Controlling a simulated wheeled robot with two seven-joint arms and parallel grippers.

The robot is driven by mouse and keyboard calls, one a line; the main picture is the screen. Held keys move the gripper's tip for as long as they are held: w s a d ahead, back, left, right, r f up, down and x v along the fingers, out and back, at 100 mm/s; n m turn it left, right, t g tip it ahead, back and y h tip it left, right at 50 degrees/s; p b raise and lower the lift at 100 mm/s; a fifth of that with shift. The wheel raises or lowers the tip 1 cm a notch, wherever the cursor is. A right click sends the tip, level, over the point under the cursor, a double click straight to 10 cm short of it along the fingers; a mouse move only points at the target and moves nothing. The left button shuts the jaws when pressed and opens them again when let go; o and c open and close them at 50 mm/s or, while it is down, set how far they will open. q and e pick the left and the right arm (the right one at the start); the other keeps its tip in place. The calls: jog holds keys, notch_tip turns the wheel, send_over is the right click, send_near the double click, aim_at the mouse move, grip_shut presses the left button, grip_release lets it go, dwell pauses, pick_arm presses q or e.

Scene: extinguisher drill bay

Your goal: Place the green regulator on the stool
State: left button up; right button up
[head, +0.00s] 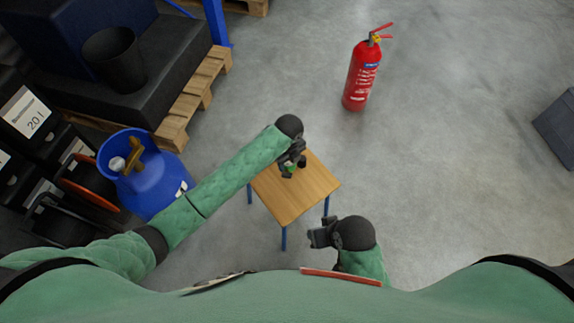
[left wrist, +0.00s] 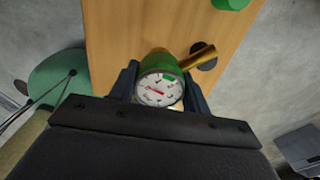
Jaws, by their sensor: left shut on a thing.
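The green regulator (left wrist: 150,66) has a white round gauge (left wrist: 158,90) and a brass stem; it sits between the fingers of my left gripper (left wrist: 162,88), which is shut on it. In the head view my left gripper (head: 291,166) is over the far part of the stool (head: 298,205), which has a square wooden top and blue legs. The regulator is mostly hidden there. I cannot tell whether it touches the wood. My right gripper (head: 317,237) is beside the stool's near right corner, clear of the regulator; its finger opening is unclear.
A red fire extinguisher (head: 360,78) stands on the floor beyond the stool. A blue gas cylinder (head: 147,182) and a wooden pallet (head: 195,98) are at the left. A dark box (head: 556,128) lies at the right edge. The floor right of the stool is clear.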

pick_arm(q)
jog(key=shift+w+a+f, duration=0.25)
jog(key=shift+w+f, duration=0.05)
jog(key=shift+w, duration=0.05)
notch_tip(320, 180, down, 4)
jog(key=shift+r, duration=0.25)
jog(key=shift+f, duration=0.2)
pick_arm(e)
jog(key=shift+s+d+r, duration=0.15)
jog(key=shift+d+r, duration=0.2)
jog(key=shift+d, duration=0.2)
pick_arm(q)
jog(key=shift+f, duration=0.1)
jog(key=o, duration=1.3)
pick_arm(e)
jog(key=shift+a+r, duration=0.1)
jog(key=shift+a, duration=0.1)
